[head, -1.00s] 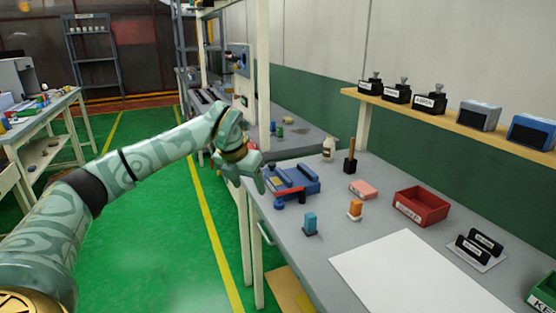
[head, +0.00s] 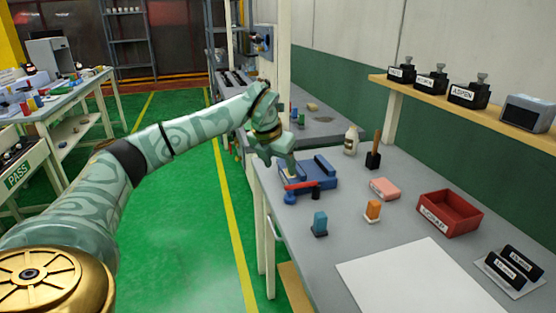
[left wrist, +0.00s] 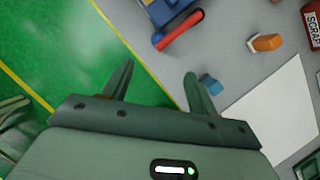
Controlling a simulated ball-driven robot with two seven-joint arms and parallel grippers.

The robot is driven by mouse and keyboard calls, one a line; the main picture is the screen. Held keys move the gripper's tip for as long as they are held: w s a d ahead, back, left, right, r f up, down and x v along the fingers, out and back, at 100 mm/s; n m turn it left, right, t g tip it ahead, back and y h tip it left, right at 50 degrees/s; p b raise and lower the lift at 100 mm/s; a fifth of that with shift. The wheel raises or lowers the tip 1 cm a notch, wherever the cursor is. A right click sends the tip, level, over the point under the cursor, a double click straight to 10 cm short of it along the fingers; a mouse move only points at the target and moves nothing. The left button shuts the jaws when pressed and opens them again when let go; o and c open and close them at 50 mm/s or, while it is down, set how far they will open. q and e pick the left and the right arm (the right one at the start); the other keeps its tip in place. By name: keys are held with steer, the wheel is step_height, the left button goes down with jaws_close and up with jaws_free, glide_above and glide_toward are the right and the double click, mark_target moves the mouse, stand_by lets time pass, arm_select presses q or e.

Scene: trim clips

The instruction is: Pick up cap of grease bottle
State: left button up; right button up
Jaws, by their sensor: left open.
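A small white bottle (head: 351,141), which looks like the grease bottle, stands upright at the back of the grey workbench. Its top is too small to tell the cap clearly. My left gripper (head: 284,158) is over the bench's left edge, beside the blue vise-like fixture with a red bar (head: 318,177), and left of the bottle. In the left wrist view the gripper (left wrist: 158,72) has its two fingers apart with nothing between them. The bottle does not show there. My right gripper is out of view.
A wooden-handled tool (head: 374,152), a pink block (head: 384,188), a blue piece (head: 320,223), an orange piece (head: 372,210) and a red bin (head: 449,212) stand on the workbench (head: 300,250). A shelf (head: 430,95) holds black labelled holders. Green floor lies left.

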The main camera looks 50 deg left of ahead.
mark_target(287, 190)
arm_select(q)
steer(key=b+x, duration=0.5)
steer(key=x, duration=0.9)
steer(key=shift+f, duration=0.1)
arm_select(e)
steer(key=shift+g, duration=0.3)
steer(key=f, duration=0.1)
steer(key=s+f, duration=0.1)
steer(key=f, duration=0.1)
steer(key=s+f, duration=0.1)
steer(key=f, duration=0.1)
arm_select(q)
steer(key=c, duration=1)
